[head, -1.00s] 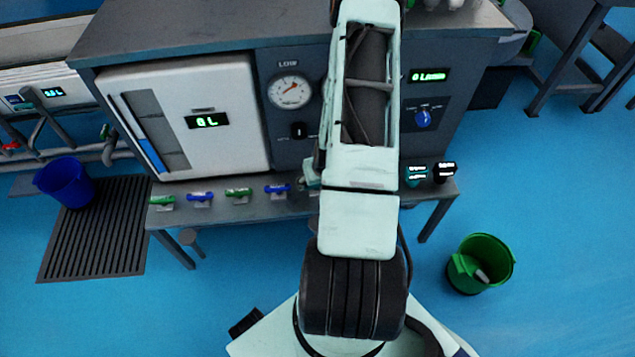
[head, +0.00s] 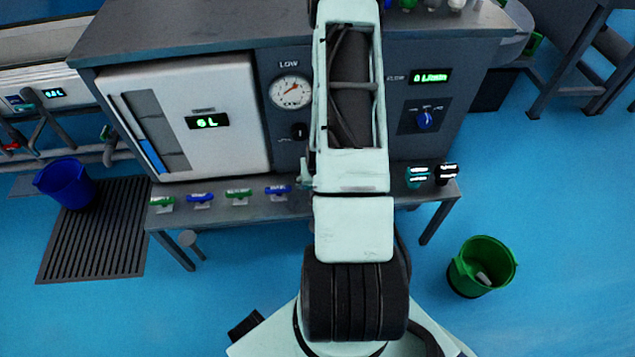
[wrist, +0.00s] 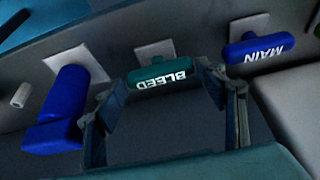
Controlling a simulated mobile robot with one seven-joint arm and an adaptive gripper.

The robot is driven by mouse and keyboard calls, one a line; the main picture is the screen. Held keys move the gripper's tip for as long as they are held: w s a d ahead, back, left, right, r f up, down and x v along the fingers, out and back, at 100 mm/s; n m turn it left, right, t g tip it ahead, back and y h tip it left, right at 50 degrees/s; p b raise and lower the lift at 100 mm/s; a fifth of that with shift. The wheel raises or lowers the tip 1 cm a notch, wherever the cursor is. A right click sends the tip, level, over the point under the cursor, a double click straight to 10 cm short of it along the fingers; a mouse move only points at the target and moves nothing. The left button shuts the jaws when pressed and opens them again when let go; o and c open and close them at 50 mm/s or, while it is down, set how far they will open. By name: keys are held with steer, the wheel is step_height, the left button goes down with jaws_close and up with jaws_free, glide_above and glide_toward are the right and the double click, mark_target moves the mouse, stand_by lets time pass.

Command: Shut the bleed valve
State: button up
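The bleed valve (wrist: 163,76) shows in the wrist view as a teal bar handle with an upside-down BLEED label, in front of a pale square plate. It lies across the picture. My gripper (wrist: 168,90) is open, with a finger near each end of this handle; I cannot tell whether either touches it. In the head view my arm hides the gripper, and I cannot tell which handle there is the bleed valve.
In the wrist view a blue MAIN handle (wrist: 262,57) is at the right and another blue handle (wrist: 62,112) at the left, close to a finger. In the head view several green and blue handles line the bench's front (head: 220,210). A green bucket (head: 483,264) stands on the floor.

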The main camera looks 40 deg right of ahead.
steer(key=shift+o, duration=1.3)
steer(key=v, duration=1.2)
steer(key=shift+w+a+r, duration=0.1)
steer(key=shift+w, duration=0.05)
